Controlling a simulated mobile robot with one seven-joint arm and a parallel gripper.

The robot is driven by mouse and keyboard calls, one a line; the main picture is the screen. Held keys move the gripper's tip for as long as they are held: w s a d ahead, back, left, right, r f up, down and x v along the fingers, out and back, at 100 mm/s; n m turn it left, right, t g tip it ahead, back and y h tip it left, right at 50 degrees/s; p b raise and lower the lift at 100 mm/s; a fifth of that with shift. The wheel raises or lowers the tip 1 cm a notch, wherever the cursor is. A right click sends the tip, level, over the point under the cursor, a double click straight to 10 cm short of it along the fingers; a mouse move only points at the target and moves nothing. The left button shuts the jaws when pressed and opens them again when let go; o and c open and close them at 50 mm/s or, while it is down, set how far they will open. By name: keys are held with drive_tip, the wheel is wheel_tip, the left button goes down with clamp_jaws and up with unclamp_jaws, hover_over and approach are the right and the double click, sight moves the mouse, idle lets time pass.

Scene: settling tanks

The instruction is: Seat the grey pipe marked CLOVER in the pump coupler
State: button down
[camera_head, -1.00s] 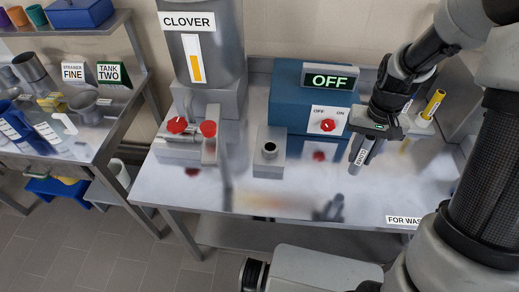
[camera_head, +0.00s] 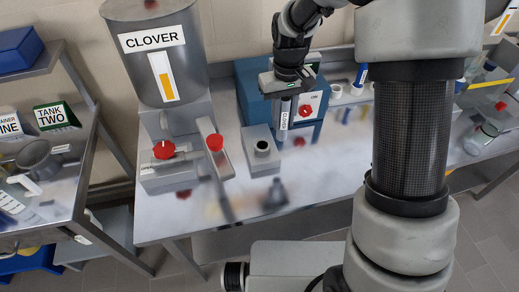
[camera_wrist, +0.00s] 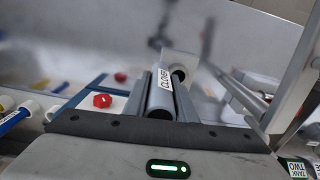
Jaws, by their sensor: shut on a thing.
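The grey pipe (camera_head: 284,116) has a white CLOVER label and hangs nearly upright below my gripper (camera_head: 288,94). My gripper is shut on its upper part. In the wrist view the pipe (camera_wrist: 160,100) lies between the two fingers, its round near end facing the camera. The pump coupler appears to be the grey block (camera_head: 256,135) with a dark round socket, in front of the blue pump box (camera_head: 252,88). The pipe's lower end shows just right of and above the socket in the head view, apart from it. My gripper hides part of the box's front.
A grey tank (camera_head: 160,50) marked CLOVER stands left, with red-knobbed valves (camera_head: 164,150) below it. A red switch knob (camera_head: 306,111) is on the pump box. A white cup and a blue-and-white tube (camera_head: 360,76) stand right.

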drive_tip(key=w+a+r+n, duration=0.1)
drive_tip(key=a+r+n, duration=0.1)
drive_tip(key=a, duration=0.3)
drive_tip(key=shift+a+f, duration=0.2)
drive_tip(key=shift+f, duration=2.3)
drive_tip(key=shift+a+f, duration=0.15)
drive_tip(key=shift+f, duration=2.3)
drive_tip(key=c, duration=1.5)
unclamp_jaws()
drive_tip(key=shift+p, duration=0.3)
drive_tip(key=shift+o, duration=0.2)
